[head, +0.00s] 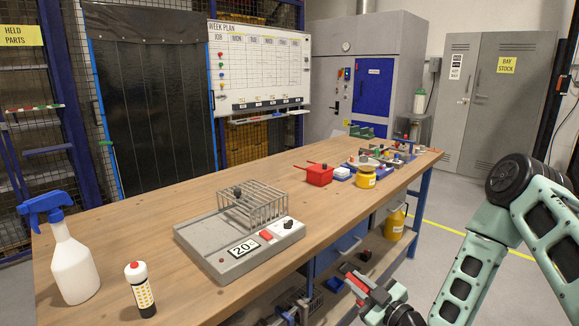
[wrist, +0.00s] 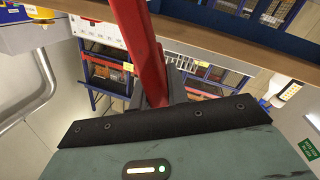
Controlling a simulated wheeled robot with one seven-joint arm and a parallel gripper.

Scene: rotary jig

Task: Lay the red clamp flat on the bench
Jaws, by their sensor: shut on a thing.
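My gripper (head: 366,288) is beside the front edge of the wooden bench (head: 165,205), low in the head view and at about the level of its top or below. It is shut on the red clamp (head: 355,284), which shows as a small red piece there. In the wrist view the red clamp (wrist: 142,45) is a long red bar running from the top edge down to the dark fingers (wrist: 170,88). Its far end is cut off by the frame, and the grip itself is partly hidden.
Several small parts crowd the far end. The bench's back left is bare.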

